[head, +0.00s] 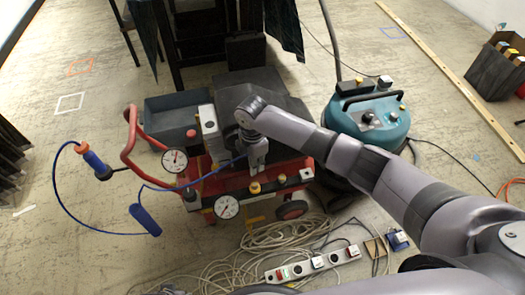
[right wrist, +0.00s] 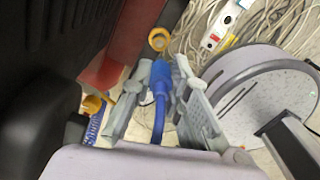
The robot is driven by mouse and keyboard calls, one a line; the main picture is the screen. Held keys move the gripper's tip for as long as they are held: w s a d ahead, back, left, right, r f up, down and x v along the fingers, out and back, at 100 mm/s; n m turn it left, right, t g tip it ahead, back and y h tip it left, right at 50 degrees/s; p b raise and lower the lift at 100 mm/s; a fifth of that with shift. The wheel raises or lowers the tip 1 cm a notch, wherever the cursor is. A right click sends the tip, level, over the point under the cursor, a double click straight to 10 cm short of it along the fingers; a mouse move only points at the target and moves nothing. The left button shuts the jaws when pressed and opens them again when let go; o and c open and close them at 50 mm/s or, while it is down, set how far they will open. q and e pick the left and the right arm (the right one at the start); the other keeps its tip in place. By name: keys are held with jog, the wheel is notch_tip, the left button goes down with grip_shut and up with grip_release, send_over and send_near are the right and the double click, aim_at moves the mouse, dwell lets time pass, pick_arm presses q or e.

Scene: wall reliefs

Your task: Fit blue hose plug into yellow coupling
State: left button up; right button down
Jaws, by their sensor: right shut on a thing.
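My right gripper (head: 258,168) is over the red cart, pointing down. In the right wrist view its fingers (right wrist: 174,90) are shut on the blue hose plug (right wrist: 183,68), with the blue hose running back from it. The plug is mostly hidden by the gripper in the head view. A yellow coupling (head: 255,188) sits on the cart's front just below the gripper; a yellow ring-like coupling (right wrist: 158,40) shows ahead of the plug tip in the wrist view, apart from it. A second yellow fitting (head: 281,178) is to its right. My left gripper is not in view.
The red cart (head: 235,205) carries two gauges (head: 174,160) and a red handle. The blue hose loops left past an orange-and-blue grip (head: 95,160). A teal machine (head: 370,118) stands right. Cables and a power strip (head: 312,264) lie in front.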

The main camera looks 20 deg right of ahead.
jog(key=shift+a, duration=0.15)
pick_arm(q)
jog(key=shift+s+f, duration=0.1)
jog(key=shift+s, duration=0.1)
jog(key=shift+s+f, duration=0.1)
pick_arm(e)
jog(key=shift+p, duration=0.4)
jog(key=shift+f, duration=0.25)
notch_tip(320, 180, down, 3)
jog(key=shift+r+b, duration=0.2)
jog(key=shift+b, duration=0.75)
jog(key=shift+f+b, duration=0.6)
jog(key=shift+f, duration=0.35)
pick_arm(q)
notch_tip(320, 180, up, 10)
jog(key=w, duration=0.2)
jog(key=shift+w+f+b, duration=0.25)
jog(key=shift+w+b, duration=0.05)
pick_arm(e)
jog(key=shift+f, duration=0.45)
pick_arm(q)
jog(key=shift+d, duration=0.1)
